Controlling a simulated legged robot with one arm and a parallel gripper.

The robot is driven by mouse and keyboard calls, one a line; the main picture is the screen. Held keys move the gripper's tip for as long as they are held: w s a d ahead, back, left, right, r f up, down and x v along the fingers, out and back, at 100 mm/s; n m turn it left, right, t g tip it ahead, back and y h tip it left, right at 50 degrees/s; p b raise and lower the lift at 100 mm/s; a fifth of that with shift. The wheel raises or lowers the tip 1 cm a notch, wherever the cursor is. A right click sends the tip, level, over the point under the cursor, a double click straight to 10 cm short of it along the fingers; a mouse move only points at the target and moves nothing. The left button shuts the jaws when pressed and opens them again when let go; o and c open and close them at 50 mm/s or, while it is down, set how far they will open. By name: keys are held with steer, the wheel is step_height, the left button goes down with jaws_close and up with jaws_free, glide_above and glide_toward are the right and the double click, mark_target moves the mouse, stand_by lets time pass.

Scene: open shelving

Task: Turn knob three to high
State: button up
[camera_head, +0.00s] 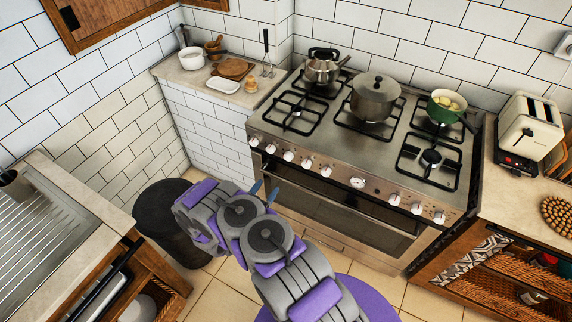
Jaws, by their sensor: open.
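A stainless steel stove (330,150) has a row of white knobs along its front panel, with a round dial (357,182) among them. Counting from the left, the third knob (288,155) is in clear view, but its setting and any label are too small to read. My gripper (264,191) is open, with two blue fingers spread apart and nothing between them. In the picture it is below and slightly left of that knob, in front of the oven door, and looks apart from the knobs.
A kettle (322,68), a lidded grey pot (375,97) and a green pot (446,107) stand on the burners. A dark round bin (165,215) is left of my arm. A toaster (531,127) stands on the right counter, a metal sink (40,235) at left.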

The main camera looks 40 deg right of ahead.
mark_target(287, 159)
steer(key=b+x, duration=0.3)
steer(key=x, duration=1.1)
steer(key=shift+w+d+f+b, duration=0.1)
steer(key=shift+w+d+b, duration=0.05)
steer(key=shift+d+b, duration=0.2)
steer(key=shift+w+d, duration=0.35)
steer(key=shift+w, duration=0.05)
steer(key=shift+d, duration=0.1)
steer(key=shift+d, duration=0.15)
steer(key=c, duration=1.1)
steer(key=shift+o, duration=0.2)
steer(key=shift+r+m+p, duration=0.3)
steer(key=shift+m+p, duration=0.1)
steer(key=shift+p, duration=0.45)
steer(key=shift+f, duration=0.1)
